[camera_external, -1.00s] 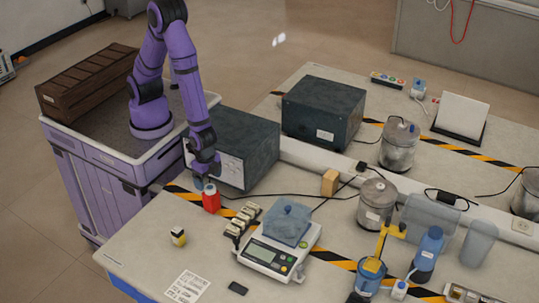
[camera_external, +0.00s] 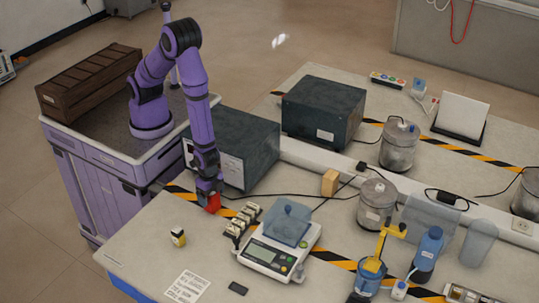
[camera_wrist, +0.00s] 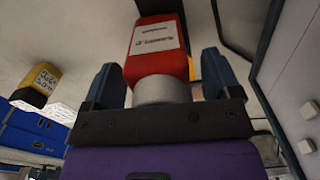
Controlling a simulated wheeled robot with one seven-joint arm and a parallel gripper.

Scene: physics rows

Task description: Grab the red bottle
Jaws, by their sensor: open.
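The red bottle (camera_external: 213,203) stands on the near table, in front of the dark box. In the wrist view the red bottle (camera_wrist: 158,47) shows a white label and a grey cap. My gripper (camera_external: 208,197) is lowered over the bottle from above and hides its top in the external view. In the wrist view my gripper (camera_wrist: 160,88) is open, with one blue finger on each side of the bottle's cap. A small gap shows beside the cap at each finger.
A dark box (camera_external: 232,148) stands close behind my gripper. A small yellow bottle (camera_external: 178,237) stands front left, also in the wrist view (camera_wrist: 37,82). A rack of several small items (camera_external: 243,219) and a scale (camera_external: 272,252) stand to the right. A black cable runs nearby.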

